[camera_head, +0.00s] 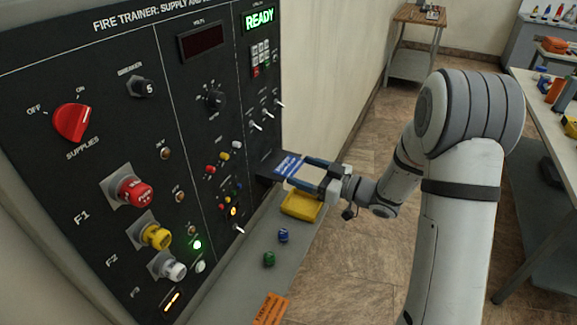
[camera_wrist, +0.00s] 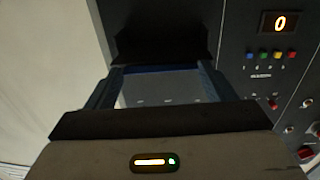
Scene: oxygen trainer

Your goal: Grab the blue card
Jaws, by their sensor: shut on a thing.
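The blue card (camera_head: 287,165), with pale markings, sits at a dark ledge low on the right side of the panel. My gripper (camera_head: 298,170) is shut on the card, with one finger at each side of it. In the wrist view the card (camera_wrist: 160,88) shows between the two fingers (camera_wrist: 162,72) as a pale face with a blue strip at its far edge. A dark housing (camera_wrist: 160,35) lies just beyond it. I cannot tell whether the card's far edge is inside a slot.
The black trainer panel (camera_head: 120,60) with knobs and switches fills the left. On the grey shelf below are a yellow block (camera_head: 302,205), a blue cap (camera_head: 283,236), a green cap (camera_head: 269,259) and an orange label (camera_head: 271,309). Open floor (camera_head: 350,270) lies to the right.

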